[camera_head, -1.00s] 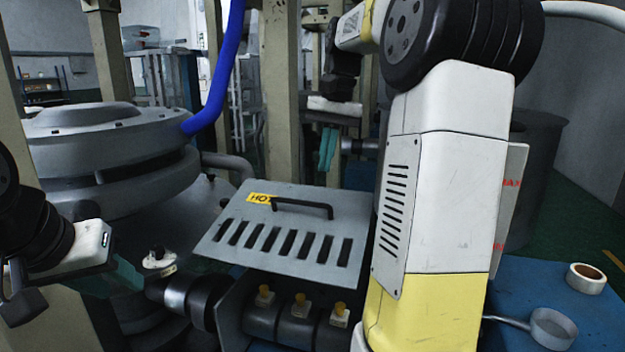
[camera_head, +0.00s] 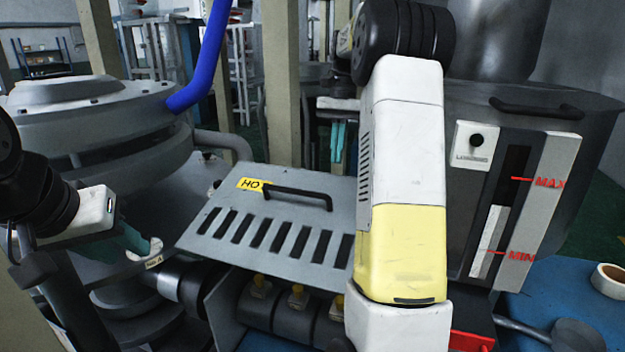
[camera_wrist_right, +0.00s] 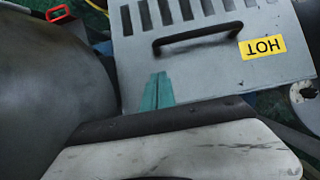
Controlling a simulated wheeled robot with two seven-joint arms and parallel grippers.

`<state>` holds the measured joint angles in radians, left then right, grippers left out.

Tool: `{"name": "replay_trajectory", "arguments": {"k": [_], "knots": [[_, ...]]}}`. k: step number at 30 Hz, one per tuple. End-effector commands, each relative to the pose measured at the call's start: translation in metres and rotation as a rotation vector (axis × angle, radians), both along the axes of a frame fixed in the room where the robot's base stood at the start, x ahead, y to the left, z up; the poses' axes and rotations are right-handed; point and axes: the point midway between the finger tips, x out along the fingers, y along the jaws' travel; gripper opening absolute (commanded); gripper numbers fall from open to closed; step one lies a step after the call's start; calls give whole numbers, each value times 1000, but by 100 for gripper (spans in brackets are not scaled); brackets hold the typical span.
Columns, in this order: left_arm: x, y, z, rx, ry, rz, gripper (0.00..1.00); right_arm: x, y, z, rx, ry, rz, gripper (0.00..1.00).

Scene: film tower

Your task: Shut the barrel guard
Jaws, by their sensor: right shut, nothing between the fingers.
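The barrel guard (camera_head: 265,225) is a grey slotted plate with a yellow HOT label and a black handle (camera_head: 298,192). It stands raised and tilted; the dark barrel (camera_head: 258,308) with yellow-topped connectors shows below its near edge. My right gripper (camera_head: 338,142), with teal fingers, is shut and empty beyond the guard's far edge. In the right wrist view its fingertips (camera_wrist_right: 160,78) overlap the guard plate (camera_wrist_right: 200,75) just short of the handle (camera_wrist_right: 197,40); contact cannot be told. My left gripper (camera_head: 135,245) is at the left, beside a white round cap (camera_head: 150,250); its opening is unclear.
A grey hopper (camera_head: 470,130) with a MAX/MIN level gauge (camera_head: 510,200) stands at the right, partly behind my right arm. A blue table (camera_head: 550,285) at the lower right holds a tape roll (camera_head: 610,280) and a small pan (camera_head: 577,335). A blue hose (camera_head: 212,60) hangs at upper left.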

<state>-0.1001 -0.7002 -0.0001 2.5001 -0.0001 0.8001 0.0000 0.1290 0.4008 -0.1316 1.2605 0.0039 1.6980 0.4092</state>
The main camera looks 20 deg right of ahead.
Motion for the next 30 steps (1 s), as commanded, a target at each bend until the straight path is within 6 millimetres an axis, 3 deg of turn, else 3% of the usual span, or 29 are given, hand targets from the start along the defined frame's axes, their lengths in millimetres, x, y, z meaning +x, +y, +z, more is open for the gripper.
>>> {"name": "replay_trajectory", "arguments": {"k": [5, 9, 16, 30], "knots": [[0, 0, 0, 0, 0, 0, 36, -10, 7, -37, 1, 3, 1, 0], [0, 0, 0, 0, 0, 0, 36, -23, 18, -46, 1, 0, 3, 0], [0, 0, 0, 0, 0, 0, 36, -35, 27, -54, 0, 0, 1, 0], [0, 0, 0, 0, 0, 0, 36, -37, 29, -56, -3, -6, 2, 0]]}}
